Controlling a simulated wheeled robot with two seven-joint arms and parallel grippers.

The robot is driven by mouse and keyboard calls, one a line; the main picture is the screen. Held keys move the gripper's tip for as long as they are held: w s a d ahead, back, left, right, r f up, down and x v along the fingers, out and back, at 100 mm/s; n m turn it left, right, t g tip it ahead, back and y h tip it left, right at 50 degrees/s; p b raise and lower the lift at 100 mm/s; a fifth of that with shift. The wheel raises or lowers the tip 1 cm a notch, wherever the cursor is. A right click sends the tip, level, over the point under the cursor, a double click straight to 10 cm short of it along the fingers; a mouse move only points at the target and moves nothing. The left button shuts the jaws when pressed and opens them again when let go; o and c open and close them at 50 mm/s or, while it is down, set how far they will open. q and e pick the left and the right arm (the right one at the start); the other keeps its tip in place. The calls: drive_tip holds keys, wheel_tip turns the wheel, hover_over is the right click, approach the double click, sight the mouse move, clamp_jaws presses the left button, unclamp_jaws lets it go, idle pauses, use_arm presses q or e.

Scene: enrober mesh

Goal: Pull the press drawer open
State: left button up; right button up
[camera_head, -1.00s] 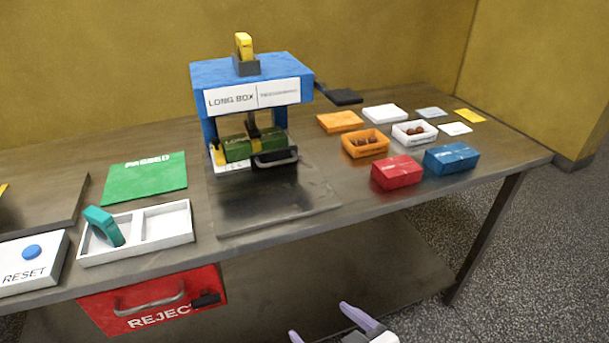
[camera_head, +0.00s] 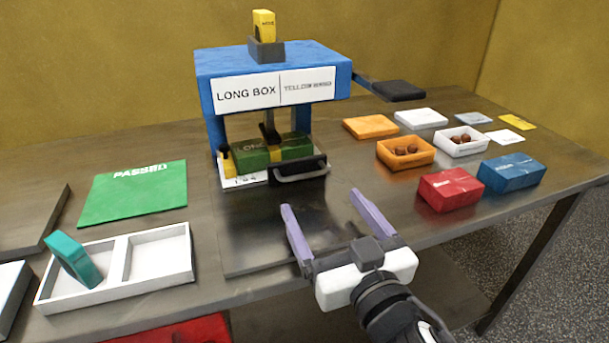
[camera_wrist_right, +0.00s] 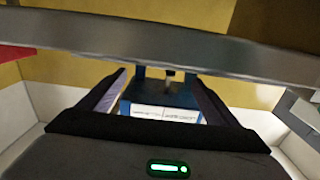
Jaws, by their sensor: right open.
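The blue press (camera_head: 272,65) stands at the back of the table with a "LONG BOX" label. Its drawer (camera_head: 242,182) sits under the press head, with a dark front and a grey bar handle (camera_head: 300,174) facing me. A long green box with a yellow band (camera_head: 273,152) lies on the drawer. My right gripper (camera_head: 320,199) is open and empty, in front of the handle and apart from it, its fingers pointing toward the press. In the right wrist view the press (camera_wrist_right: 165,95) shows between the fingers; the handle cannot be made out there. My left gripper is not in view.
A white two-part tray (camera_head: 120,268) with a teal object (camera_head: 74,260) and a green mat (camera_head: 135,192) lie left. An orange box (camera_head: 405,153), a white box (camera_head: 461,142), a red box (camera_head: 450,189) and a blue box (camera_head: 511,173) stand right. A bare dark plate lies before the drawer.

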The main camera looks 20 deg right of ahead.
sight(305, 177)
drive_tip(key=w, duration=0.8)
drive_tip(key=shift+w+a+p, duration=0.15)
drive_tip(key=shift+w+p, duration=0.1)
drive_tip(key=shift+p, duration=0.05)
drive_tip(key=c, duration=1.2)
drive_tip(key=shift+c, duration=0.2)
